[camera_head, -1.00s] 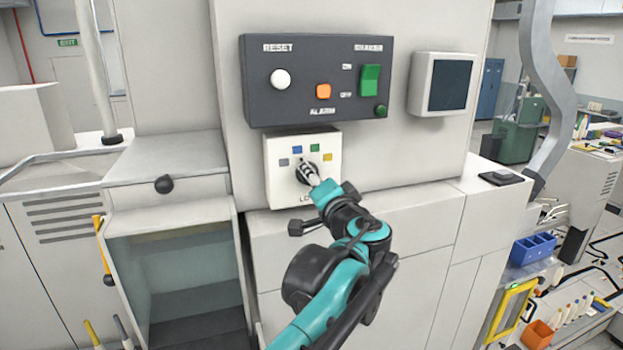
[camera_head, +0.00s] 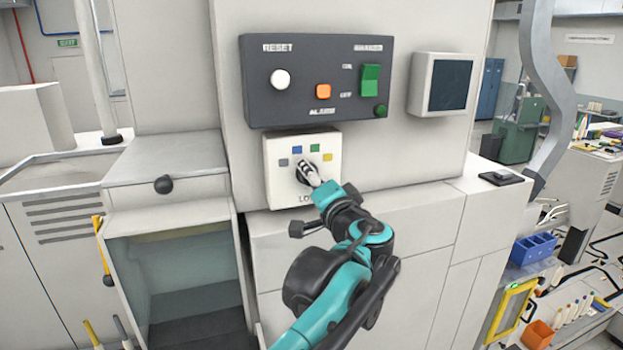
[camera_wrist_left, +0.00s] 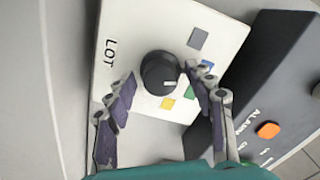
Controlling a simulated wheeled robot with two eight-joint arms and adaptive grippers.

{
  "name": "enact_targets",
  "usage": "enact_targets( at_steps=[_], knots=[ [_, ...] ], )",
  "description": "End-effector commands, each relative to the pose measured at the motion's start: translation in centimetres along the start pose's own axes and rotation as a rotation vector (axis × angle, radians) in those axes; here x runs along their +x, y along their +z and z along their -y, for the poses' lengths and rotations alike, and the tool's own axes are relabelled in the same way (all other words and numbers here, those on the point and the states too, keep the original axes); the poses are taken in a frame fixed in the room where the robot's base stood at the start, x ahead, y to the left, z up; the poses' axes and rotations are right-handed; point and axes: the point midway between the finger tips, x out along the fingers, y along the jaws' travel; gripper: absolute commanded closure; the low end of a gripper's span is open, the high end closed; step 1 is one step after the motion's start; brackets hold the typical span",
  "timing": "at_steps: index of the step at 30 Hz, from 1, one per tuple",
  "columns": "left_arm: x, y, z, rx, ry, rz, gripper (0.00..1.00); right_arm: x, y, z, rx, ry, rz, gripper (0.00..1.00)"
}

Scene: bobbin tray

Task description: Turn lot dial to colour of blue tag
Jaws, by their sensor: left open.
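The lot dial (camera_wrist_left: 158,72) is a black round knob with a white mark on a white plate (camera_wrist_left: 115,75) lettered LOT. Around it are a grey square (camera_wrist_left: 197,37), the blue tag (camera_wrist_left: 206,65), a green square (camera_wrist_left: 188,91) and a yellow square (camera_wrist_left: 167,103). In the wrist view the mark points to the blue and green side; I cannot tell which exactly. My left gripper (camera_wrist_left: 160,77) is open, its fingers on either side of the dial with small gaps. In the head view my left gripper (camera_head: 310,173) partly hides the dial. My right gripper is out of view.
Above the plate is a dark panel (camera_head: 260,108) with a white reset knob (camera_head: 281,79), an orange alarm button (camera_head: 323,92) and a green switch (camera_head: 369,79). A screen (camera_head: 449,85) sits to its right. An open bay (camera_head: 190,270) lies to the lower left.

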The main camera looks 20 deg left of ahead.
Motion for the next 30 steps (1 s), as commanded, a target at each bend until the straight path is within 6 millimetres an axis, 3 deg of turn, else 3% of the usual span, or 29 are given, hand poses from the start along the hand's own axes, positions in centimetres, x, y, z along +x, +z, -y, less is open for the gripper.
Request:
enact_targets(
  at_steps=[15,21,30],
  knots=[
    [-9.9,-0.1,-0.1,0.000,0.003,-0.004,0.46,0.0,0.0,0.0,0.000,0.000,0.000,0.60],
    [-11.3,0.0,-0.1,0.000,0.001,-0.002,0.46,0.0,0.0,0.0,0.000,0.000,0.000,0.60],
    [-11.4,0.0,-0.1,0.000,0.001,-0.001,0.46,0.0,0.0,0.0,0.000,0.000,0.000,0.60]
  ],
)
